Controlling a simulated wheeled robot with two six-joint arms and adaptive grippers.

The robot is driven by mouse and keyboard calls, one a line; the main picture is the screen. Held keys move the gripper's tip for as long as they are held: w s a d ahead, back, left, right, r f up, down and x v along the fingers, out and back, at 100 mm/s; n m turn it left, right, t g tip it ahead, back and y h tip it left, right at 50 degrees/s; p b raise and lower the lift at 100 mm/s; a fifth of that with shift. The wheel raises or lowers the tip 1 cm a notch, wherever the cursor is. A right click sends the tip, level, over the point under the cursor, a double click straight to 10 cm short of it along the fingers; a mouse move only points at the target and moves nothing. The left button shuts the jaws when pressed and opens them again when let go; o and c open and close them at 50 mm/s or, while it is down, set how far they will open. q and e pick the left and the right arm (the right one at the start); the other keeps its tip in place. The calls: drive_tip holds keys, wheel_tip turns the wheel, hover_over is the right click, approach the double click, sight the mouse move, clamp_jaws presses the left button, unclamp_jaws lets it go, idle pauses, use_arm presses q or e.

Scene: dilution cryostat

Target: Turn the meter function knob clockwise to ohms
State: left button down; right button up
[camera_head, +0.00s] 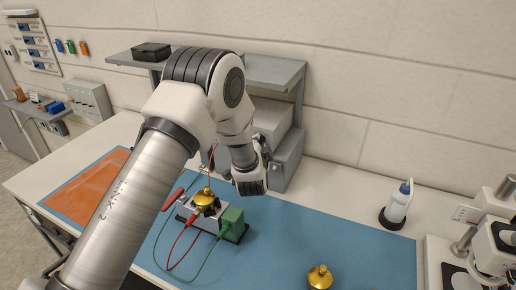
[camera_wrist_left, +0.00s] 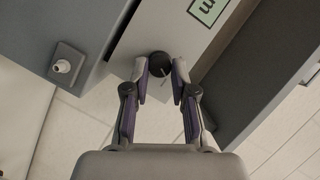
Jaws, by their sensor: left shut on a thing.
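The meter's function knob (camera_wrist_left: 160,64) is a round black knob with a light pointer line, on a light grey panel in the left wrist view. My left gripper (camera_wrist_left: 160,76) has a fingertip on each side of it and is shut on it. In the head view, my left gripper (camera_head: 264,150) is at the front of the grey instrument boxes (camera_head: 288,160) under the shelf. My arm hides the knob and most of the front there. The panel carries a green-framed label (camera_wrist_left: 208,10) with a dark symbol. My right gripper is not in view.
A grey shelf (camera_head: 275,70) stands over the instruments. Below my wrist are a gold-topped fixture (camera_head: 204,199), a green block (camera_head: 232,222) and red and green leads on the blue mat (camera_head: 350,250). A gold piece (camera_head: 320,277) and white bottle (camera_head: 397,205) stand right. The mat's middle is clear.

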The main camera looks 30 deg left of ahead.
use_arm(q)
drive_tip(key=m+t+y+b, duration=0.1)
drive_tip(key=m, duration=0.1)
drive_tip(key=shift+w+m+b, duration=0.1)
drive_tip(key=shift+m+b, duration=0.3)
drive_tip(key=shift+r, duration=0.15)
drive_tip(key=c, duration=0.9)
unclamp_jaws()
drive_tip(key=shift+w, duration=0.1)
drive_tip(key=shift+c, duration=0.2)
drive_tip(key=v, duration=1.1)
drive_tip(key=shift+s+d+f, duration=0.15)
drive_tip(key=shift+s+f, duration=0.1)
drive_tip(key=shift+s, duration=0.1)
